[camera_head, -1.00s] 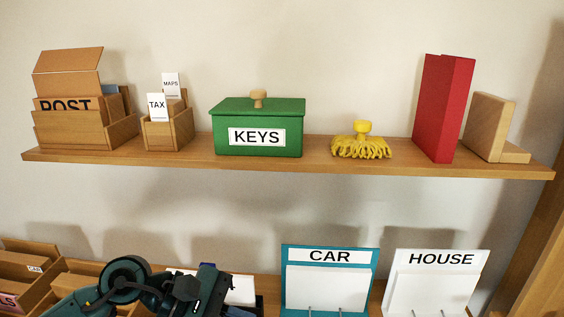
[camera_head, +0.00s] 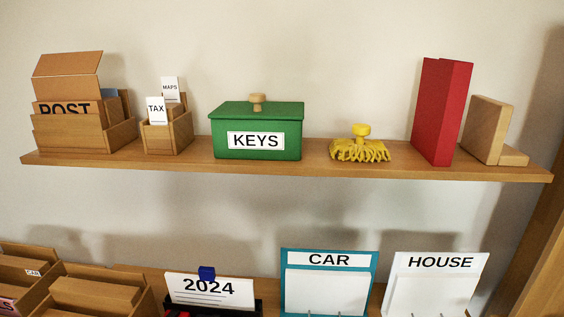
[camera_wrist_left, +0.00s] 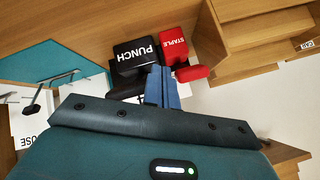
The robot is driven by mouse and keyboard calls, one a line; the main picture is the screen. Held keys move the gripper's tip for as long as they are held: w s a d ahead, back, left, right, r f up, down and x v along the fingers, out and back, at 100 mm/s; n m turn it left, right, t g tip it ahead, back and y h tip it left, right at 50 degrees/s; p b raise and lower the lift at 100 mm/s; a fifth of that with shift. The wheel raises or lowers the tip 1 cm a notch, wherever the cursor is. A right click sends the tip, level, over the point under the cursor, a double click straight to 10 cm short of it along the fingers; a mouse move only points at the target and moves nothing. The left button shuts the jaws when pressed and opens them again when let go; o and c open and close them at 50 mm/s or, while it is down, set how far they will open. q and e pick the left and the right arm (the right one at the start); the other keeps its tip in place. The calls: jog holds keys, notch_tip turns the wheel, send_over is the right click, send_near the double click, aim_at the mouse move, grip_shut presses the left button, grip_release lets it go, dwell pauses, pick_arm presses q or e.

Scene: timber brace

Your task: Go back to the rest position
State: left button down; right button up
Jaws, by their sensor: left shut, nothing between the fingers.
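My left gripper (camera_wrist_left: 162,88) shows only in the left wrist view. Its blue fingers are together with nothing held between them. In that picture the fingertips overlap the area by a black box marked PUNCH (camera_wrist_left: 135,56) and a red box marked STAPLE (camera_wrist_left: 173,47); I cannot tell the gap. No part of either arm shows in the head view. My right gripper is in no view.
The upper shelf (camera_head: 330,168) holds a POST box (camera_head: 75,137), a green KEYS box (camera_head: 256,142), a yellow tassel-like item (camera_head: 360,150) and a red book (camera_head: 440,110). Below stand a 2024 card (camera_head: 210,290), CAR board (camera_head: 328,260) and HOUSE board (camera_head: 440,262).

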pick_arm(q)
jog(key=s+f+n+g+h, duration=0.1)
jog(key=s+f+n+g, duration=0.4)
jog(key=s, duration=0.6)
pick_arm(e)
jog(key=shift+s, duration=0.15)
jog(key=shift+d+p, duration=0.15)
jog(key=shift+p, duration=0.25)
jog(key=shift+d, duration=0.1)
pick_arm(q)
jog(key=w+d+f+m+t+h, duration=0.2)
jog(key=w+d+f+t+h, duration=0.1)
jog(key=w+d+f+t, duration=0.3)
jog(key=shift+w+d+t, duration=0.2)
jog(key=shift+d+t, duration=0.1)
jog(key=shift+d, duration=0.4)
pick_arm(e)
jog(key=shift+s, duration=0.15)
